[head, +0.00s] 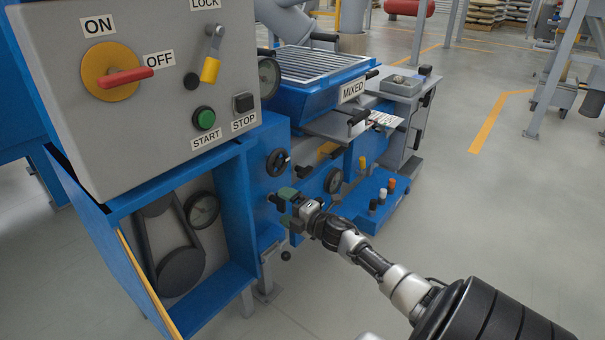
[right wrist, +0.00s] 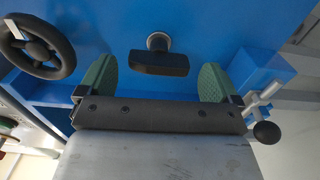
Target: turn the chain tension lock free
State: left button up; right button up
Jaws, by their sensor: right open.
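My right gripper (head: 284,206) is open beside the blue machine's side, low and right of the control panel. In the right wrist view its two green fingertips (right wrist: 154,82) stand on either side of a black bar-shaped handle (right wrist: 158,63) on a short round metal stem. The handle lies between the fingers, and a gap shows on both sides. A metal clamp lever with a black ball knob (right wrist: 266,132) is at the right of that view; the knob also shows in the head view (head: 286,256). No label tells which is the chain tension lock. My left gripper is not in view.
A black handwheel (right wrist: 36,46) is left of the fingers, also in the head view (head: 278,162). The open blue guard box (head: 240,220) with belt and pulleys stands left. A blue peg tray (head: 375,207) is at right. The floor (head: 480,220) at right is clear.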

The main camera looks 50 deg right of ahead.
jog(key=s+p, duration=0.2)
jog(key=s, duration=0.6)
jog(key=shift+s+d, duration=0.2)
jog(key=shift+d, duration=0.15)
